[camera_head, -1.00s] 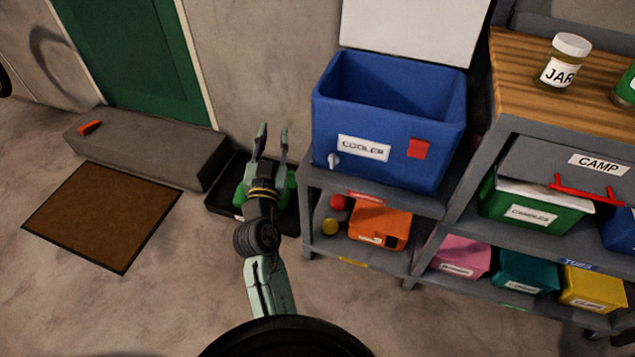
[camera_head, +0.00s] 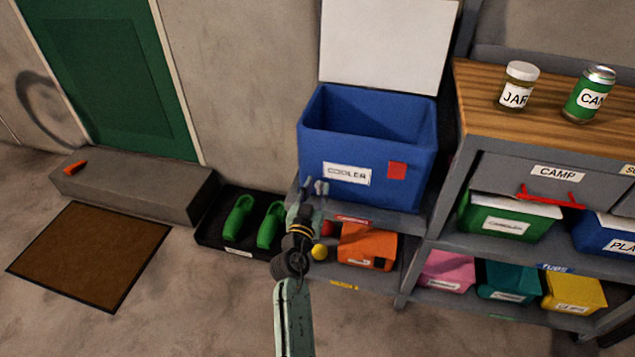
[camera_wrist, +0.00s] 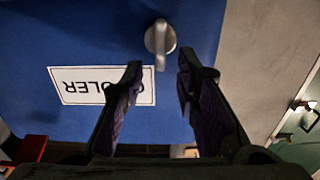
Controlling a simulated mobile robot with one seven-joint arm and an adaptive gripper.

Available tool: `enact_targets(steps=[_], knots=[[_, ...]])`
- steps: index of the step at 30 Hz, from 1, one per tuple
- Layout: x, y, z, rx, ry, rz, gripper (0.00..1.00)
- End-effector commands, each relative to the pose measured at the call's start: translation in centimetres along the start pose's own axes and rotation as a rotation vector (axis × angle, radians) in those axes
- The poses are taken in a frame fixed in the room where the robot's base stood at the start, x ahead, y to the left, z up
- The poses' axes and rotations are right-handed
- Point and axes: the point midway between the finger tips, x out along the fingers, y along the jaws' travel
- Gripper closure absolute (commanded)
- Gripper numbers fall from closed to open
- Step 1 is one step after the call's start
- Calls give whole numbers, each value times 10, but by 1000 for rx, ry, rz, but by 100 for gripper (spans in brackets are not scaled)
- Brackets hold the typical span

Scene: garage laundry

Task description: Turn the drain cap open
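The drain cap (camera_wrist: 160,38) is a pale grey round knob with a raised lever, on the front of the blue cooler (camera_head: 420,145). In the wrist view its lever points down the picture, toward the gap between my fingertips. My gripper (camera_wrist: 160,68) is open and empty, one dark finger on each side of the lever's line, with the cap just past the tips. In the head view my gripper (camera_head: 315,188) is at the cooler's lower left front and hides the cap. I cannot tell whether a finger touches the cooler.
The cooler stands open on a grey shelf. Below it are an orange box (camera_head: 368,246) and a yellow ball (camera_head: 320,252). A black tray (camera_head: 210,235) with green shoes is at left, beside a grey step (camera_head: 140,195). A workbench (camera_head: 560,105) stands at right.

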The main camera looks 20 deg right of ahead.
Motion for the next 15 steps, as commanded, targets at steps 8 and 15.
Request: enact_targets(steps=[8,15], knots=[[16,0,0,-1,0,0,72],[16,0,0,-1,0,-1,74]])
